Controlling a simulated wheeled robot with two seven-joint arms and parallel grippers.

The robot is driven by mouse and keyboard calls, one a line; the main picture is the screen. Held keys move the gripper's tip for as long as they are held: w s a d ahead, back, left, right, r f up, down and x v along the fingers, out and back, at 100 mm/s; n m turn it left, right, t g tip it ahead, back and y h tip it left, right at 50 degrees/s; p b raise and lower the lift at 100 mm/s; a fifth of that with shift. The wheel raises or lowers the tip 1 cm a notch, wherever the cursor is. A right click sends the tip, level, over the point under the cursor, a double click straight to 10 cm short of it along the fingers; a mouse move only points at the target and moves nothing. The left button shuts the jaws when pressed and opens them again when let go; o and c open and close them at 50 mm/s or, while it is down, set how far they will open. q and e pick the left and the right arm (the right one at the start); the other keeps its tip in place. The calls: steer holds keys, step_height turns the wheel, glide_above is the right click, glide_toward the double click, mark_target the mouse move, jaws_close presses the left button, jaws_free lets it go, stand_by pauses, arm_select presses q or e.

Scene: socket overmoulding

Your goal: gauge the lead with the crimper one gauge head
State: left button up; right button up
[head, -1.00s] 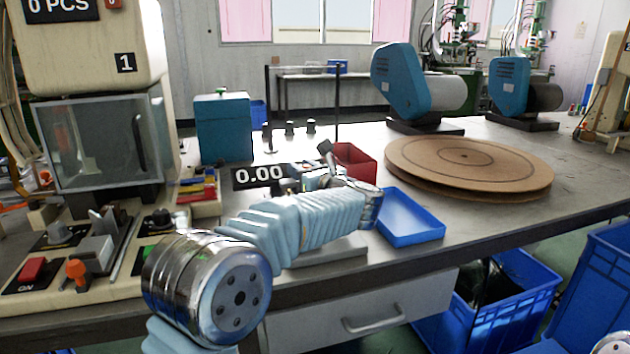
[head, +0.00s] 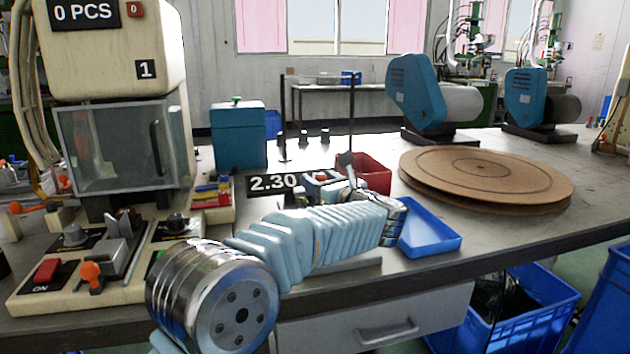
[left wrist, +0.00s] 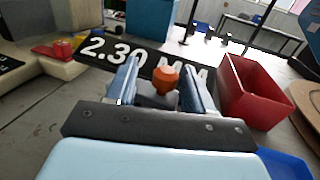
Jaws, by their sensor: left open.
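The crimper one gauge shows as a black display (head: 288,182) reading 2.30 in the head view. In the left wrist view the same display (left wrist: 150,58) reads 2.30 MM. An orange-topped knob (left wrist: 166,78) on a grey body stands in front of it. My left gripper (left wrist: 164,62) is open, with one blue finger on each side of the knob; whether they touch it I cannot tell. In the head view my left arm hides most of the gauge head. I cannot make out the lead in either view. My right gripper is not in view.
A red bin (head: 366,172) stands right of the gauge and a blue tray (head: 430,236) nearer the bench edge. The crimping machine (head: 115,50) is at left, a blue box (head: 238,138) behind. A brown disc (head: 485,178) lies on the bench at right.

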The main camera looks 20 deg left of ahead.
arm_select(q)
steer(key=b+v, duration=0.1)
steer(key=v, duration=1)
steer(key=shift+s+b, duration=0.1)
steer(key=shift+b, duration=0.25)
